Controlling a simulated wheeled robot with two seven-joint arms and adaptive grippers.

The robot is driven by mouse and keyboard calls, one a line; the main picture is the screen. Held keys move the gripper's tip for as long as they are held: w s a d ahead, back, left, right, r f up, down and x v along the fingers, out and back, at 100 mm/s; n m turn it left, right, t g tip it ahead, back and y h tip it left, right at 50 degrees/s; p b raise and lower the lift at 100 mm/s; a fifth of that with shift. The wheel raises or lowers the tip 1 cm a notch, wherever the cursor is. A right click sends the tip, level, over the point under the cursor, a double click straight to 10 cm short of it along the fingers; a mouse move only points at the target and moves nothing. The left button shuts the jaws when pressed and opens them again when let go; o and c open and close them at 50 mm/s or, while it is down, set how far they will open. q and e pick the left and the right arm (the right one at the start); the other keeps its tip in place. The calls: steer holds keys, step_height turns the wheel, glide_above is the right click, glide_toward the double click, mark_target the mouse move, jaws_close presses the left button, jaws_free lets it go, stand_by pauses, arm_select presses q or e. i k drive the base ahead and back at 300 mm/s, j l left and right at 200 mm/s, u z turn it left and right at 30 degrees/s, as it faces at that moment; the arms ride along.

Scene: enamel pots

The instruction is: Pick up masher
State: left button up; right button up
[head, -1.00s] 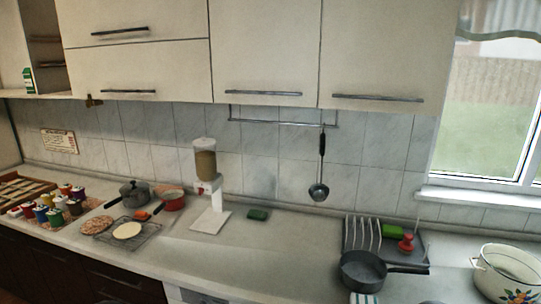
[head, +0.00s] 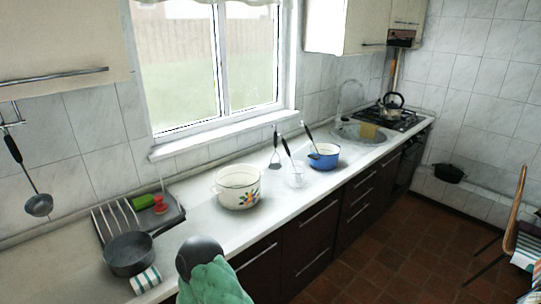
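Several dark-handled utensils stand on the right part of the counter. One (head: 275,158) is upright by the wall below the window, with a flat, wide lower end that could be a masher's head. A second (head: 287,148) leans in a clear glass (head: 296,178). A third (head: 308,133) slants out of a blue pot (head: 324,158), its lower end hidden inside. I cannot tell for sure which one is the masher. Neither of my grippers shows in the head view.
A white flowered pot (head: 238,188) stands left of the glass. A dark pan (head: 129,256) and a dish rack (head: 178,217) are further left. A dark rounded shape with green cloth (head: 212,284) rises before the counter. The sink (head: 350,131) and stove (head: 398,118) lie beyond.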

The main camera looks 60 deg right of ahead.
mark_target(273, 167)
steer(key=z, duration=1.95)
steer(key=i+l+u, duration=0.1)
steer(key=u, duration=0.35)
steer(key=i+l+u, duration=0.1)
steer(key=l+u, duration=0.2)
steer(key=u, duration=0.15)
steer(key=l+u, duration=0.2)
steer(key=u, duration=0.25)
steer(key=l+u, duration=0.25)
steer(key=u, duration=0.2)
steer(key=l+u, duration=0.1)
steer(key=l, duration=0.35)
steer(key=k+l+u, duration=0.1)
steer(key=l, duration=0.3)
steer(key=k+l+u, duration=0.1)
steer(key=l, duration=0.3)
steer(key=k+l+u, duration=0.1)
steer(key=l, duration=0.3)
steer(key=k+l+u, duration=0.15)
steer(key=l, duration=0.3)
steer(key=l+u, duration=0.1)
steer(key=l, duration=0.3)
steer(key=k+l+u, duration=0.1)
steer(key=l, duration=0.25)
steer(key=k, duration=0.1)
